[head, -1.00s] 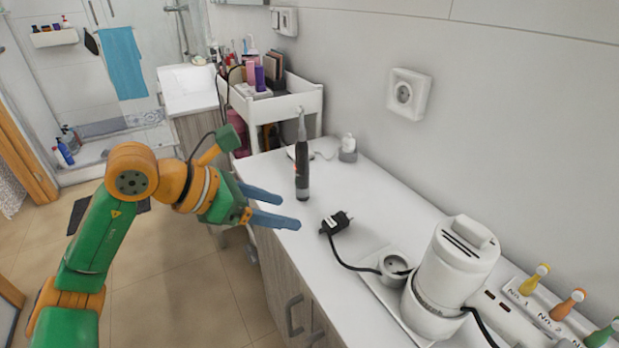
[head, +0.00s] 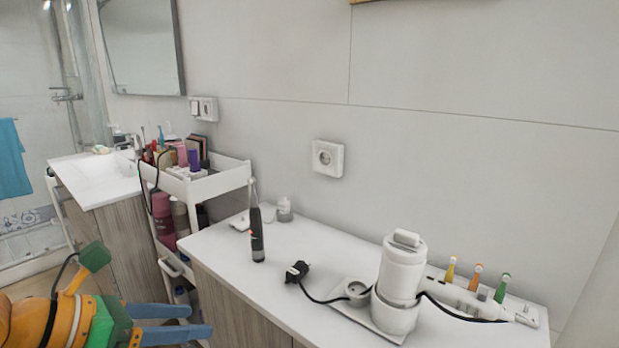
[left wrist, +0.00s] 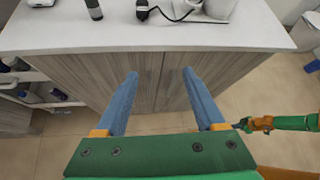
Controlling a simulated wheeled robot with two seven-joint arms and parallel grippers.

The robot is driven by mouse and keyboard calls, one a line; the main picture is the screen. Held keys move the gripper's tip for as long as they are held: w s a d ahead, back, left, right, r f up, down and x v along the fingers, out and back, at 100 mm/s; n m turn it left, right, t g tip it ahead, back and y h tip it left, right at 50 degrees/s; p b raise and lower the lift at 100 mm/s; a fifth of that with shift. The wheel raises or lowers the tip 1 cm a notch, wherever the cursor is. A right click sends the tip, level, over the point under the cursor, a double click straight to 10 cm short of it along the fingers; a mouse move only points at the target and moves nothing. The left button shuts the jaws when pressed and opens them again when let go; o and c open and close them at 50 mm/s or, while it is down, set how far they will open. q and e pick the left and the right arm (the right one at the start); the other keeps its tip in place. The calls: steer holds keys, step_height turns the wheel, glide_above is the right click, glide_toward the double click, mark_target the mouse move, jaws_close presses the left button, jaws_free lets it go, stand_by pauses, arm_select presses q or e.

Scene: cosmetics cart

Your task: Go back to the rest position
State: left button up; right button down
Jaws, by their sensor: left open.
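My left gripper (head: 188,323) is low at the left of the head view, in front of the cabinet and below the countertop's height in the picture. In the left wrist view its two blue fingers (left wrist: 160,78) are spread apart with nothing between them, pointing at the wooden cabinet front. My right gripper does not show in the head view. In the left wrist view a green and orange arm part (left wrist: 262,124), seemingly mine, shows at the right; whether it includes the right gripper's jaws is too small to tell.
The white countertop (head: 330,254) holds a dark electric toothbrush (head: 257,232), a black plug (head: 297,271), a white appliance (head: 402,272) and several coloured small brush heads (head: 477,277). A white cart (head: 222,183) with cosmetics stands left of it. Floor before the cabinet is clear.

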arm_select(q)
steer(key=w+d+f+n+h+p, duration=0.1)
steer(key=w+d+n+h, duration=0.3)
steer(key=w+n+h, duration=0.15)
steer(key=w+a+f+n+t, duration=0.3)
steer(key=f+n+t, duration=0.25)
steer(key=n, duration=0.35)
steer(key=s+a+f+n+y+p, duration=0.1)
steer(key=s+a+f+n+y, duration=0.15)
steer(key=f+n+y, duration=0.6)
steer(key=s+a+f+n+y+p, duration=0.1)
steer(key=a+f+n+y, duration=0.25)
steer(key=f+n, duration=0.85)
steer(key=s+f+n+g+y, duration=0.2)
steer(key=s+f+g, duration=0.3)
steer(key=s+f, duration=0.95)
steer(key=s+d+f+n+g, duration=0.1)
steer(key=s+f, duration=0.4)
steer(key=s, duration=0.5)
steer(key=s+d+f+n+g+p, duration=0.1)
steer(key=s+d+f+g, duration=0.3)
steer(key=s, duration=0.7)
steer(key=shift+s+f+n+g, duration=0.35)
steer(key=shift+n+g, duration=0.45)
steer(key=shift+g, duration=0.35)
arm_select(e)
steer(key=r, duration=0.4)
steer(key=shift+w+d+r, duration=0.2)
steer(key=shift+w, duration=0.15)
